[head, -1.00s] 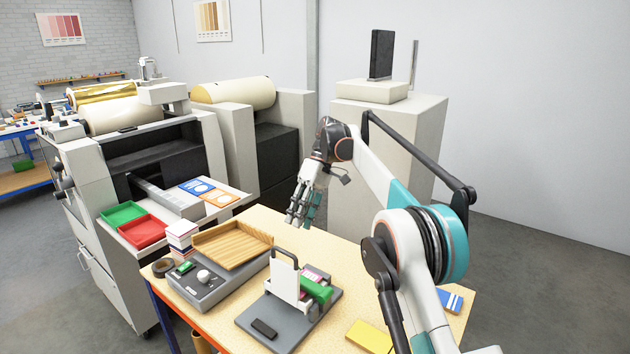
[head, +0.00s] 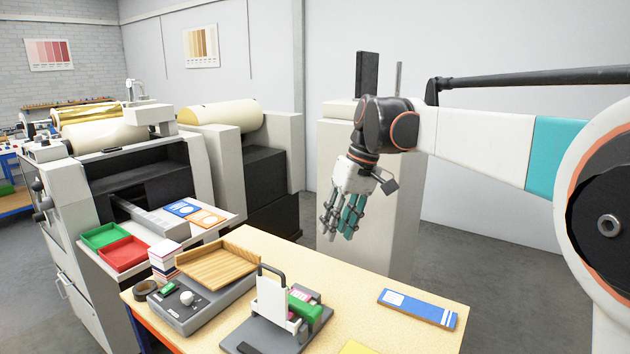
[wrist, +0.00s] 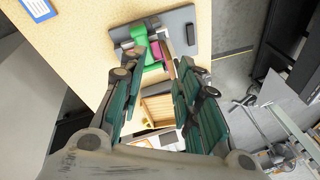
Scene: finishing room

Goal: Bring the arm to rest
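My gripper (head: 341,214) hangs in the air beyond the far edge of the table, fingers pointing down, right of the wooden tray and above table height. Nothing is held in the gap; the table with the press and tray shows below and beyond. My arm reaches in from the right, its white and teal link nearly level.
The table (head: 370,328) carries a wooden tray (head: 216,262), a grey device (head: 190,308), a press with a green part (head: 304,306) and a blue packet (head: 418,306). A machine with green (head: 104,236) and red trays (head: 122,255) stands left. A pale cabinet (head: 400,230) stands behind my gripper.

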